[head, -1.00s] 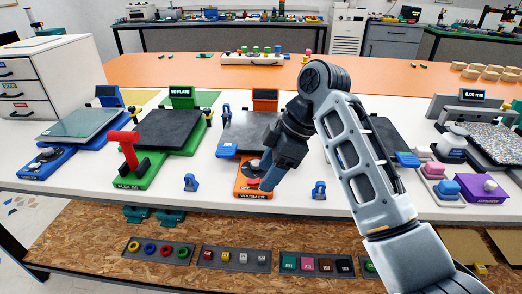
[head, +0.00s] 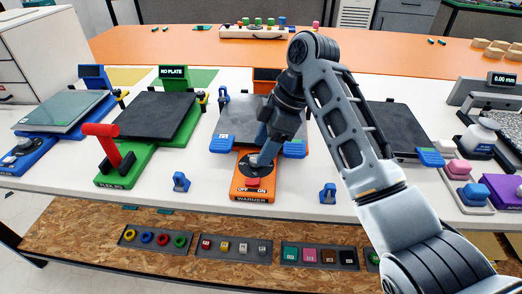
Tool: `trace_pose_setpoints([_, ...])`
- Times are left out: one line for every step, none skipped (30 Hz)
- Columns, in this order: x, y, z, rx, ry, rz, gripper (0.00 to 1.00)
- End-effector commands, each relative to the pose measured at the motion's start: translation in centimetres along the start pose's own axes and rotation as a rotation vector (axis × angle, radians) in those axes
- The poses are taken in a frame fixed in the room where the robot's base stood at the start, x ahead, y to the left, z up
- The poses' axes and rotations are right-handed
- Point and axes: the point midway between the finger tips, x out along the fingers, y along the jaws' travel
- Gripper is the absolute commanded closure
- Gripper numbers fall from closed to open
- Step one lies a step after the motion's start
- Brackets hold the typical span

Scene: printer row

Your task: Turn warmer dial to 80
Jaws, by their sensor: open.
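The orange warmer (head: 247,195) stands at the table's front edge, with an OFF/ON mark and a "WARMER" label on its front. A round dark dial (head: 247,170) sits on its top, partly hidden by my gripper. A red button or switch (head: 252,182) is in front of the dial. My gripper (head: 258,163) points down over the dial, its blue-grey fingers at or just above the dial. The jaws are open. I cannot tell whether a finger touches the dial. The number the dial points at is too small to read.
The green printer (head: 120,165) with a red lever stands left. Blue clips (head: 181,182) sit on both sides of the warmer. Trays of coloured rings and blocks (head: 235,250) lie on the shelf below.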

Motion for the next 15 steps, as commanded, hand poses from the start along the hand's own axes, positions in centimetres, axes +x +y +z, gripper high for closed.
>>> trace_pose_setpoints([0.7,0.0,0.0,0.000,-0.001,-0.002,0.41])
trace_pose_setpoints([1.0,0.0,0.0,0.000,-0.001,-0.001,0.41])
trace_pose_setpoints([1.4,0.0,0.0,0.000,-0.001,0.000,0.41])
trace_pose_setpoints([1.6,0.0,0.0,0.000,-0.001,0.000,0.41])
trace_pose_setpoints([1.8,0.0,0.0,0.000,-0.001,-0.001,0.41])
trace_pose_setpoints([2.0,0.0,0.0,0.000,-0.001,0.000,0.41])
trace_pose_setpoints([2.2,0.0,0.0,0.000,-0.001,0.000,0.41])
trace_pose_setpoints([2.3,0.0,0.0,0.000,-0.001,0.001,0.41])
trace_pose_setpoints([2.3,0.0,0.0,0.000,-0.001,0.001,0.41])
trace_pose_setpoints([2.4,0.0,0.0,0.000,-0.001,0.001,0.41])
trace_pose_setpoints([2.4,0.0,0.0,0.000,-0.001,0.001,0.41])
trace_pose_setpoints([2.4,0.0,0.0,-0.001,-0.001,0.001,0.41])
trace_pose_setpoints([2.4,0.0,0.0,0.000,-0.001,0.001,0.41])
trace_pose_setpoints([2.4,0.0,0.0,0.000,-0.001,0.001,0.41])
trace_pose_setpoints([2.4,0.0,0.0,0.000,-0.001,0.001,0.41])
